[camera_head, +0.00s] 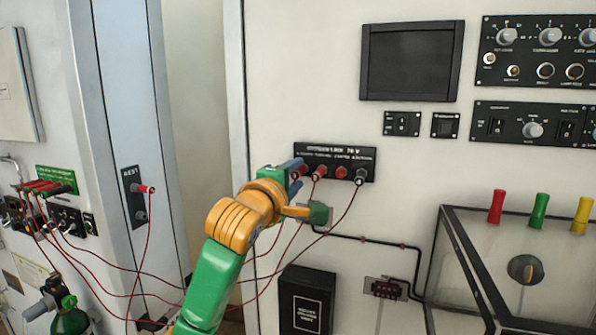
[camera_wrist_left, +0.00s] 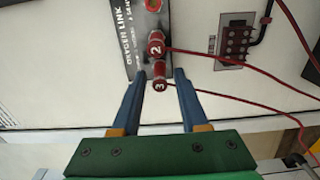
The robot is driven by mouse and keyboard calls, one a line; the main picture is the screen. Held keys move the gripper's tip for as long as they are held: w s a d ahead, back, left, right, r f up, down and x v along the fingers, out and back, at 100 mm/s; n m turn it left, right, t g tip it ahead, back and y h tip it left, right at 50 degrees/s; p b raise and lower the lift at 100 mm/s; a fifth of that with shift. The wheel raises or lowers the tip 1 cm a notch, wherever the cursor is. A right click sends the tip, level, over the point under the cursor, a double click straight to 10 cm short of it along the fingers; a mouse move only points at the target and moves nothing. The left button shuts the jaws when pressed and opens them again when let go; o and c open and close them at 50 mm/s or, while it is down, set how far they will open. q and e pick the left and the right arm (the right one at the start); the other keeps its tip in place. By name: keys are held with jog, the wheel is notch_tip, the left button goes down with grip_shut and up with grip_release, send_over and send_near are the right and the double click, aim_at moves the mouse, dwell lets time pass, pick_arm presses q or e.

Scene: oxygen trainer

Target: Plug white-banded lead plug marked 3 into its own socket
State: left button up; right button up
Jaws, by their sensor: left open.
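The red plug marked 3 (camera_wrist_left: 160,85) is at the left end of the black oxygen link panel (camera_head: 335,150), between my left gripper's fingers in the left wrist view. I cannot tell how deep it sits, nor make out its white band. The red plug marked 2 (camera_wrist_left: 156,46) is beside it in the panel and shows in the head view (camera_head: 319,172). My left gripper (camera_wrist_left: 157,88) is open, with blue fingers on either side of plug 3 and gaps visible. In the head view its fingertips (camera_head: 297,168) partly hide the panel's left end. My right gripper is not in view.
A red socket (camera_head: 341,172) shows empty, and a dark plug with a lead (camera_head: 360,177) is at the panel's right end. Red leads hang below. A rest panel (camera_head: 134,197) and more red plugs (camera_head: 45,188) are at left.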

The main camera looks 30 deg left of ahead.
aim_at(295, 176)
pick_arm(q)
jog(key=shift+c, duration=0.2)
dwell(0.5)
grip_shut()
jog(key=shift+s+f, duration=0.1)
jog(key=shift+s, duration=0.05)
jog(key=shift+s+d, duration=0.15)
jog(key=shift+s, duration=0.25)
jog(key=shift+b+v, duration=0.6)
jog(key=shift+v, duration=1.4)
